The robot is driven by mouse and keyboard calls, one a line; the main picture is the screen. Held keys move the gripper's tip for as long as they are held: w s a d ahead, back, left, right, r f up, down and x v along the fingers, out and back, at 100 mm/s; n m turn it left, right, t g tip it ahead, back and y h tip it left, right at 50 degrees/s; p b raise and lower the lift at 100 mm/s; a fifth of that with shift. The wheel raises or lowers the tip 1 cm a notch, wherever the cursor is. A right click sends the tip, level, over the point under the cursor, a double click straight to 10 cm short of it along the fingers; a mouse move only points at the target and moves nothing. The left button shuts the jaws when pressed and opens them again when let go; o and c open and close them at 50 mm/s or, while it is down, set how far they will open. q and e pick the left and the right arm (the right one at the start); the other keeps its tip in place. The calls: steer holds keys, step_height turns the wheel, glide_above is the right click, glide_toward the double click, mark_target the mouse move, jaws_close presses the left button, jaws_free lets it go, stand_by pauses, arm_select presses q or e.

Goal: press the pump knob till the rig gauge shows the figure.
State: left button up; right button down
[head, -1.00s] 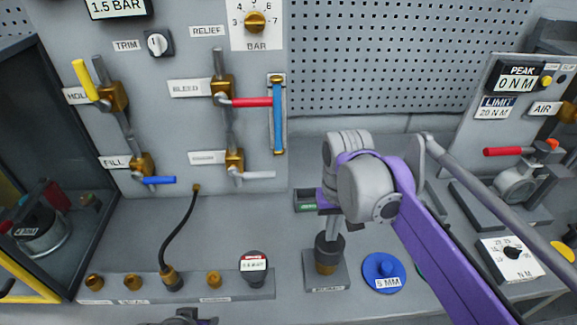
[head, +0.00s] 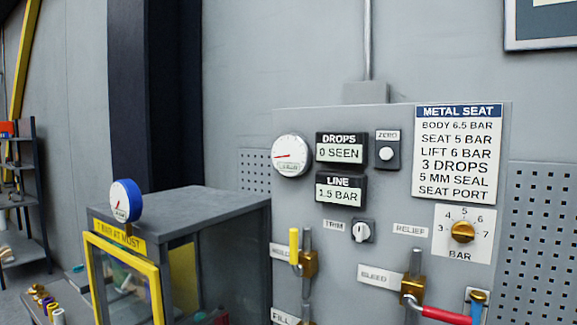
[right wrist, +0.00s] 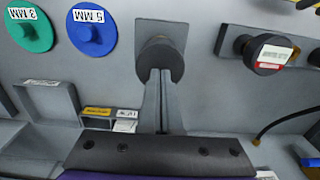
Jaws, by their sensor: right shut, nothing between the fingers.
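In the right wrist view my right gripper (right wrist: 161,76) is shut and empty. Its fingertips lie over a dark round knob (right wrist: 158,55) on a grey square base, which I take as the pump knob; I cannot tell whether they touch it. In the head view a white round gauge (head: 291,156) with a red needle sits on the grey panel. The line display (head: 340,190) reads 1.5 BAR. A blue-rimmed gauge (head: 126,201) stands on the cabinet marked 7 BAR AT MOST. I cannot tell which is the rig gauge. My left gripper is out of view.
A sign (head: 458,154) lists BODY 6.5 BAR, SEAT 5 BAR and LIFT 6 BAR. The drops display (head: 341,149) reads 0 SEEN. In the right wrist view, blue (right wrist: 92,32) and green (right wrist: 28,31) discs and a labelled black cap (right wrist: 268,54) flank the knob.

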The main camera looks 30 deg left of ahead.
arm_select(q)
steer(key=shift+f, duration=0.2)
arm_select(e)
steer(key=shift+f, duration=0.25)
